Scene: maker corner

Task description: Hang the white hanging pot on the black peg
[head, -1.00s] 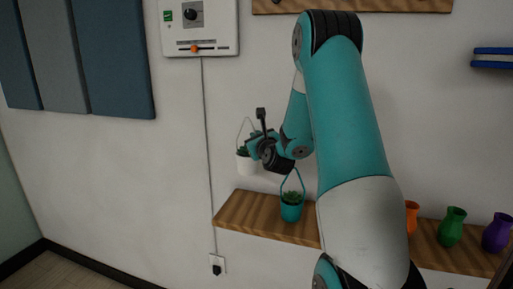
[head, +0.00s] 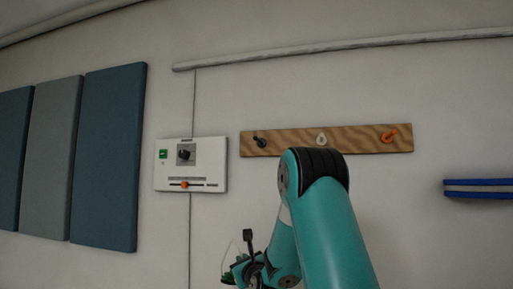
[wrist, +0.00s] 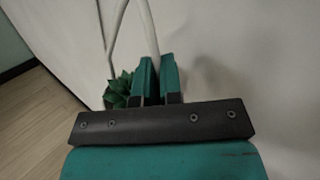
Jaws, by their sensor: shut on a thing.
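The white hanging pot's thin white hanger loop (head: 232,252) shows at the bottom of the head view, with a green plant in it. In the wrist view the pale hanger (wrist: 151,30) rises from between my gripper's teal fingertips (wrist: 157,72), and the plant (wrist: 121,88) sits just left of them. My gripper (head: 238,268) is shut on the pot's hanger. The pot's white body is mostly hidden or out of frame. The black peg (head: 260,142) is at the left end of a wooden rail (head: 290,141), above and right of the pot, and is empty.
A white peg (head: 321,138) and an orange peg (head: 389,135) share the rail. A control panel (head: 168,172) with a knob and orange slider is on the wall left of the rail. Blue-grey panels (head: 108,160) hang farther left. A blue shelf (head: 480,188) is at right.

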